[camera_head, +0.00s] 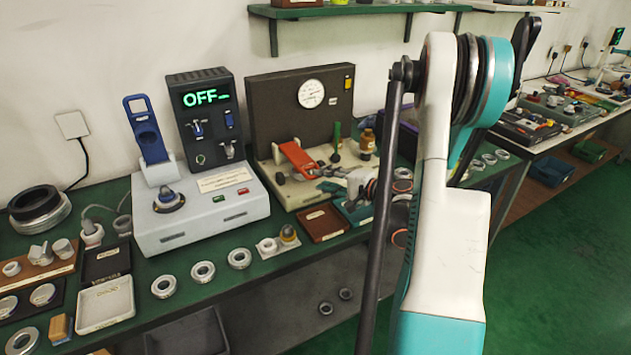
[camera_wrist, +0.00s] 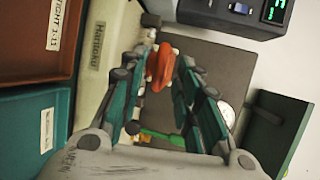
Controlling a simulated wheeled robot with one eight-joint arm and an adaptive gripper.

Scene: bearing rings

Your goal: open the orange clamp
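The orange clamp (camera_head: 298,157) is on the beige base of the dark test stand, its orange lever sloping down to the right in the head view. In the wrist view the orange lever (camera_wrist: 160,66) shows end-on between my fingertips. My gripper (camera_head: 338,177) is just right of the clamp in the head view, partly hidden by my own arm. In the wrist view my gripper (camera_wrist: 163,62) has its two green fingers apart, one on each side of the lever. I cannot tell whether either finger touches it.
The dark stand (camera_head: 270,98) with a round gauge (camera_head: 311,94) rises behind the clamp. A green-topped post (camera_head: 336,140) and a brass part (camera_head: 367,143) stand nearby. A brown tray (camera_head: 322,222) and a teal tray (camera_head: 355,211) lie in front. A control box (camera_head: 200,208) is left.

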